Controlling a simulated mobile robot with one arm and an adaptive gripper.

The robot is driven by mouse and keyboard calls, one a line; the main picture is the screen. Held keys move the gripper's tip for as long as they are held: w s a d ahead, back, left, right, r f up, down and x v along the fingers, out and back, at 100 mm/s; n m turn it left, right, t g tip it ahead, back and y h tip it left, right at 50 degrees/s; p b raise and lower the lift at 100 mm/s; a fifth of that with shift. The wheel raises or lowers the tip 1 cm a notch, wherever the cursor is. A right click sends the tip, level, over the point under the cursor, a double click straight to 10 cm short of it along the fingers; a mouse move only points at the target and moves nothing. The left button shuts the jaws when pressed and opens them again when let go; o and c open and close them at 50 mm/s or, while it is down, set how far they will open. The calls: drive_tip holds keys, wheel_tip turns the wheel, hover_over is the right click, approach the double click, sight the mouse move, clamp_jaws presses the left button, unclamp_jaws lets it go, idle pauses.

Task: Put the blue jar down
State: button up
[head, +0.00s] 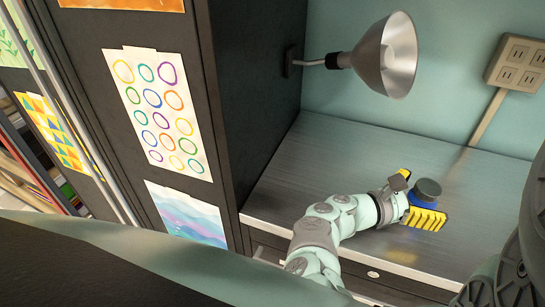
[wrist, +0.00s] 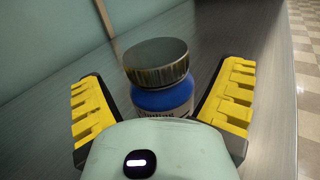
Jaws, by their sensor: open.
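The blue jar (wrist: 165,97) has a dark ribbed lid and stands upright on the grey countertop (wrist: 60,85). In the head view the jar (head: 427,189) is at the right, partly hidden by my gripper. My gripper (head: 416,199) is at counter height around the jar. In the wrist view its yellow-padded fingers (wrist: 165,105) are spread on both sides of the jar, with a visible gap on each side. The jar's lower part is hidden behind the gripper's body.
A metal lamp (head: 385,58) juts out from a dark cabinet (head: 255,90) above the counter. A power outlet (head: 516,62) with a conduit is on the wall. The counter left of the jar is bare. The counter's right edge shows in the wrist view, with tiled floor (wrist: 307,70) beyond.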

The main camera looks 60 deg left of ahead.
drive_tip(key=b+v, duration=0.2)
drive_tip(key=v, duration=0.9)
drive_tip(key=shift+b, duration=0.3)
drive_tip(key=shift+s+a, duration=0.25)
drive_tip(key=shift+s, duration=0.25)
drive_tip(key=shift+r, duration=0.1)
